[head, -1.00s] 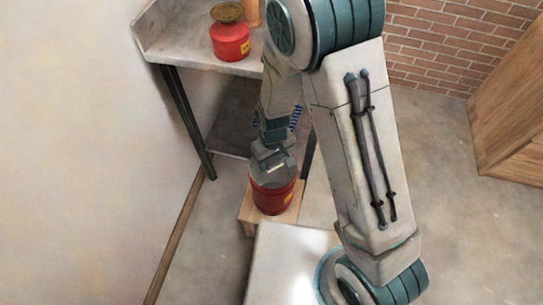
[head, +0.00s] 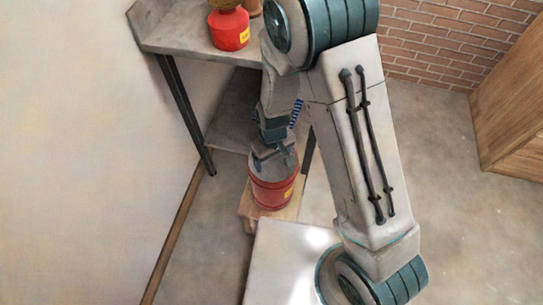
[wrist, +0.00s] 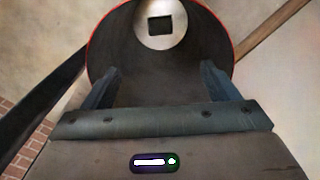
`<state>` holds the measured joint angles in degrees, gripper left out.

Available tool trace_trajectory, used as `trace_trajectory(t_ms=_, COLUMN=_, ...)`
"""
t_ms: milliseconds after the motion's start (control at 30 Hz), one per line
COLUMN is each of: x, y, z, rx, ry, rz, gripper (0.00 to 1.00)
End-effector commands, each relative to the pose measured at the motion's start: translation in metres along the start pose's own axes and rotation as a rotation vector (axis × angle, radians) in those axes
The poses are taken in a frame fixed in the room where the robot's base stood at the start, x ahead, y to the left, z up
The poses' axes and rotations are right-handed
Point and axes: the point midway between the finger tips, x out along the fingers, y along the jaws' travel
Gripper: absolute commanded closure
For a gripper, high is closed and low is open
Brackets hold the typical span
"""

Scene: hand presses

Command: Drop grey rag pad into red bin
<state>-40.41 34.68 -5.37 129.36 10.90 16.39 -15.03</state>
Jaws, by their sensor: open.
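The red bin (head: 272,190) is a round red drum with a yellow label and an open top, standing upright on a low wooden stool. My gripper (head: 274,155) is at its mouth, pointing down. In the wrist view my gripper (wrist: 160,70) is open, with nothing between its two fingers. Beyond them the dark inside wall of the red bin (wrist: 160,78) and its thin red rim show. A small dark square (wrist: 160,25) lies on a pale round patch deep inside the bin; it may be the grey rag pad, but I cannot be sure.
A grey workbench (head: 180,30) with dark legs stands behind, holding a red can (head: 229,30). A low wooden stool (head: 291,211) bears the bin. A wooden cabinet (head: 515,100) stands at the right. The floor between is clear.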

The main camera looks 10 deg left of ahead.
Motion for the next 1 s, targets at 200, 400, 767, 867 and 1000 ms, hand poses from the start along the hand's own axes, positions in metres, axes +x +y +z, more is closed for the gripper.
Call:
trace_trajectory(t_ms=200, x=0.0, y=0.0, z=0.0, rx=0.0, ry=0.0, rz=0.0, gripper=0.19)
trace_trajectory(t_ms=400, x=-0.004, y=0.0, z=0.0, rx=0.0, ry=0.0, rz=0.0, gripper=0.19)
trace_trajectory(t_ms=767, x=-0.055, y=0.0, z=0.0, rx=0.0, ry=0.002, rz=0.0, gripper=0.19)
trace_trajectory(t_ms=867, x=-0.068, y=0.0, z=0.0, rx=0.0, ry=0.0, rz=0.0, gripper=0.19)
trace_trajectory(t_ms=1000, x=-0.072, y=0.0, z=0.0, rx=0.001, ry=-0.001, rz=0.0, gripper=0.19)
